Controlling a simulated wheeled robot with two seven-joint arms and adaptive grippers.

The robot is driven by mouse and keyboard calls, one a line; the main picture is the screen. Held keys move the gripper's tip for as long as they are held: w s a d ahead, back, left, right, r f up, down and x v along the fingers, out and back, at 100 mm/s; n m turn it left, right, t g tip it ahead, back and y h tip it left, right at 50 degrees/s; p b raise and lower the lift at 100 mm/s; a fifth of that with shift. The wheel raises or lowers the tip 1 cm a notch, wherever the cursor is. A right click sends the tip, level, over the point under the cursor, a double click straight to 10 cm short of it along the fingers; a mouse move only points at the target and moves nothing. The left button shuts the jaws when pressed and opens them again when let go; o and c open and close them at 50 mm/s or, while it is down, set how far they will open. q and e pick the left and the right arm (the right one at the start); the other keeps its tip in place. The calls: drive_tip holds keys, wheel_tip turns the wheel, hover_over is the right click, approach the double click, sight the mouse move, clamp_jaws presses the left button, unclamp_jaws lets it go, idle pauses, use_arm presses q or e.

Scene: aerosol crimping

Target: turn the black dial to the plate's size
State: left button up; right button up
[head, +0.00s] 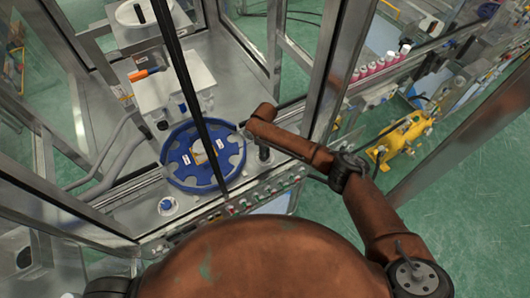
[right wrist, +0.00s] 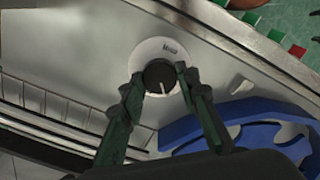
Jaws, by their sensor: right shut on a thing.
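The black dial (right wrist: 159,76) sits in the middle of a round white disc (right wrist: 149,52) on the metal machine top, seen in the right wrist view. A short white mark on the dial points down and slightly right. A small dark label, too small to read, is on the disc above the dial. My right gripper (right wrist: 159,83) is shut on the dial, one finger on each side. In the head view, my right gripper (head: 263,148) points down beside the round blue plate (head: 172,174), hiding the dial. Labels on the plate are unreadable. My left gripper is not in view.
Metal frame posts (head: 340,65) rise around the machine, close to my right arm. A row of buttons (head: 245,203) lines its front edge. A white box (head: 172,88) stands behind the blue plate, and a yellow device (head: 400,138) is at the right.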

idle(0.4)
drive_tip(key=o, duration=1.2)
drive_tip(key=shift+c, duration=0.2)
wheel_tip(320, 180, up, 12)
